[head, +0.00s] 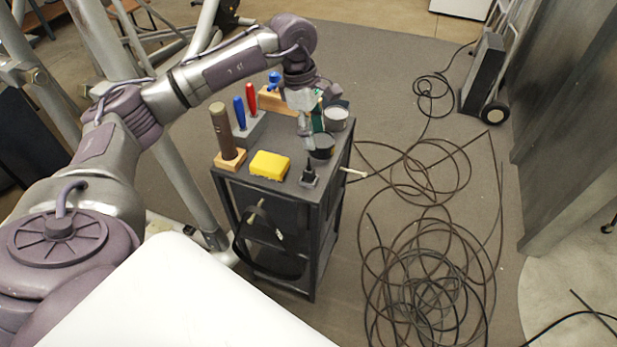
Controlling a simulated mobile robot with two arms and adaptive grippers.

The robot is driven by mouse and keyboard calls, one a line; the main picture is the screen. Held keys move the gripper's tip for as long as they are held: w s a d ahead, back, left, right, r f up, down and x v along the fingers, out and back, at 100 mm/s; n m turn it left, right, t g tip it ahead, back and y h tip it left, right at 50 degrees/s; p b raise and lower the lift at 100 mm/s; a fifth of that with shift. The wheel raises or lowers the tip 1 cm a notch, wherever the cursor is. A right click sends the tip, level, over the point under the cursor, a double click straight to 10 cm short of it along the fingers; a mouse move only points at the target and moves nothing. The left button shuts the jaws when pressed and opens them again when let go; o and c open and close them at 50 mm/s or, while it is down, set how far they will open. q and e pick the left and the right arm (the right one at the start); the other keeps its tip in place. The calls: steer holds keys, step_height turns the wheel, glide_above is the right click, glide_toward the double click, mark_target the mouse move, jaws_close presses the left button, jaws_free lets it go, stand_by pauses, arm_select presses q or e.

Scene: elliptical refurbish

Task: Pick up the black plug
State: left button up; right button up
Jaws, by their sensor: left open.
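The black plug (309,176) stands near the front right corner of the dark cart's top (285,133), with a thin stem pointing up. It is small in the head view. My left gripper (307,138) reaches over the cart from the left arm and points down. It is open, above and slightly behind the plug, close to a dark cup (322,147). I cannot tell whether it touches the cup. My right gripper is not in view.
A yellow sponge (269,165) lies left of the plug. A brown cylinder on a wooden base (222,132), blue (240,112) and red (251,98) handled tools and a grey can (336,117) crowd the top. Black cable coils (425,260) cover the floor at right.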

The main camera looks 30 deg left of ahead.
mark_target(309, 169)
arm_select(q)
steer(key=shift+y, duration=0.4)
steer(key=f, duration=0.2)
steer(key=f+p, duration=0.1)
steer(key=f, duration=0.2)
steer(key=a+f, duration=0.1)
steer(key=f, duration=0.1)
steer(key=shift+f, duration=0.3)
step_height(309, 169, down, 5)
steer(key=shift+r+p, duration=0.15)
steer(key=shift+p, duration=0.9)
steer(key=shift+f, duration=0.45)
jaws_close()
